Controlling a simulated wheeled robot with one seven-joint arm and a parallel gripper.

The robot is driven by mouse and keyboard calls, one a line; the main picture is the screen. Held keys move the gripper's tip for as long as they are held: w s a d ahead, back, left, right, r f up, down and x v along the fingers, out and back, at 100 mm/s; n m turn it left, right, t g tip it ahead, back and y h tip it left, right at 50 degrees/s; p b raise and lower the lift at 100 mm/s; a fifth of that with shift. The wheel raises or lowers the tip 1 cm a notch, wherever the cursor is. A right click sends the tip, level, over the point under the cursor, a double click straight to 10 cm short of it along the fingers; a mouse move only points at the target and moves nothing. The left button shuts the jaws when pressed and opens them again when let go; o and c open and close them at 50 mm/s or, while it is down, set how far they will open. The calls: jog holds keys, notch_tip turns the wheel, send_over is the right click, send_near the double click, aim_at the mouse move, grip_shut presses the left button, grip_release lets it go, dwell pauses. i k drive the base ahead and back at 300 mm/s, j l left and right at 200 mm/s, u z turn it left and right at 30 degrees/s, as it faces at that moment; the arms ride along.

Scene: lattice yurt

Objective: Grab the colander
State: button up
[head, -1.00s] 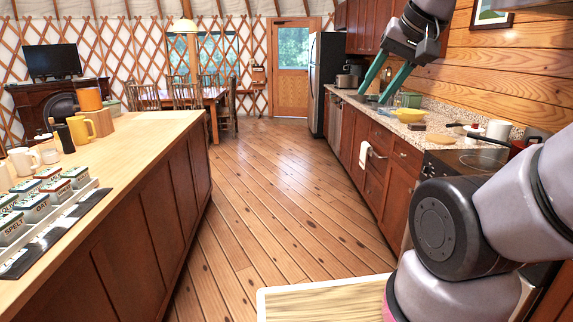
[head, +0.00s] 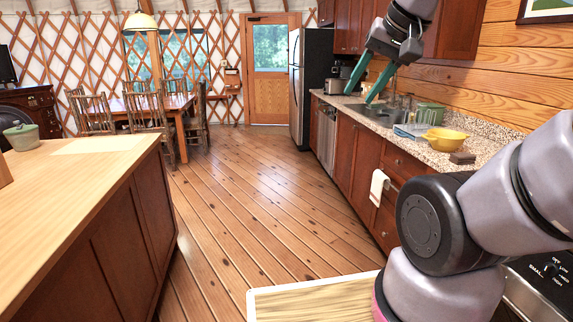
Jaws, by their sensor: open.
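A yellow bowl-shaped thing, which looks like the colander (head: 444,139), sits on the right-hand counter, right of the sink. Any holes in it are too small to make out. My gripper (head: 372,88) is raised in the air above the counter, with its two green fingers spread and pointing down. It is open and empty. In the picture it is left of and above the yellow colander, clearly apart from it.
A green container (head: 430,113), a blue cloth (head: 411,131) and a brown block (head: 462,158) are near the colander. The sink (head: 384,112) lies left of it. A wooden island (head: 60,190) stands left. The floor (head: 250,200) between is clear.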

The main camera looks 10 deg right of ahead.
aim_at(442, 140)
jog(key=i+z, duration=0.1)
jog(key=i, duration=0.75)
jog(key=i+j, duration=0.1)
jog(key=i, duration=0.8)
jog(key=i+z, duration=0.75)
jog(key=i+j+z, duration=0.2)
jog(key=z, duration=0.15)
jog(key=i+j+z, duration=0.1)
jog(key=i+z, duration=0.2)
jog(key=z, duration=0.15)
jog(key=i+j+z, duration=0.25)
jog(key=z, duration=0.15)
jog(key=i+j+z, duration=0.3)
jog(key=z, duration=0.15)
